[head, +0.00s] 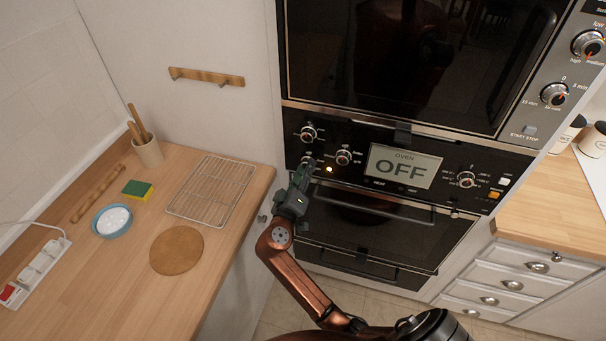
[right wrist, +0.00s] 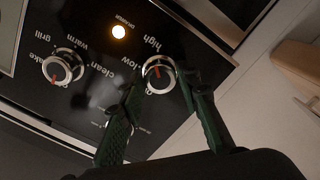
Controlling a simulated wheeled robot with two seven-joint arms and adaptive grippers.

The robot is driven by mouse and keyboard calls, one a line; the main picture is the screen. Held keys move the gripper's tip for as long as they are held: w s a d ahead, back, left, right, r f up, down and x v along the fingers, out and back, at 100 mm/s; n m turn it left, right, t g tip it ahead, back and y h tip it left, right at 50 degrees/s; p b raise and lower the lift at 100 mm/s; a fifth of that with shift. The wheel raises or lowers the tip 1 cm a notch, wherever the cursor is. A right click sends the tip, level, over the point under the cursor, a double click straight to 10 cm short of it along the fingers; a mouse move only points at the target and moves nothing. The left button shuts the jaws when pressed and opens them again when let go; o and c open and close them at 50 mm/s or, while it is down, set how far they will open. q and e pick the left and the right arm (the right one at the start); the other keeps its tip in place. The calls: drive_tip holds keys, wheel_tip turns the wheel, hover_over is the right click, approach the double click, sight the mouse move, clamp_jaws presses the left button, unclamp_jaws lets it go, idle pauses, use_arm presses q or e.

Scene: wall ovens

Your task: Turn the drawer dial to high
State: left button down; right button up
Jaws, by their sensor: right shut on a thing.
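The drawer dial (right wrist: 158,72) is a round silver knob with a red mark, on the black oven panel. In the right wrist view, the words "low" and "high" are printed beside it; I cannot tell exactly which setting its mark points to. My right gripper (right wrist: 162,82) is shut on the dial, with one dark green finger on each side of it. In the head view my right gripper (head: 303,175) is at the panel's left side and hides most of the dial. My left gripper is not in view.
An orange drawer light (right wrist: 118,31) glows near the dial. A mode dial (right wrist: 62,68) marked grill, clean and warm is close by. The oven display (head: 404,167) reads OFF. The oven handle (head: 375,203) runs below. The wooden counter (head: 110,270) at left holds a wire rack (head: 210,190).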

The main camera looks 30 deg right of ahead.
drive_tip(key=shift+m+b, duration=0.85)
drive_tip(key=shift+m, duration=0.15)
drive_tip(key=o, duration=1.2)
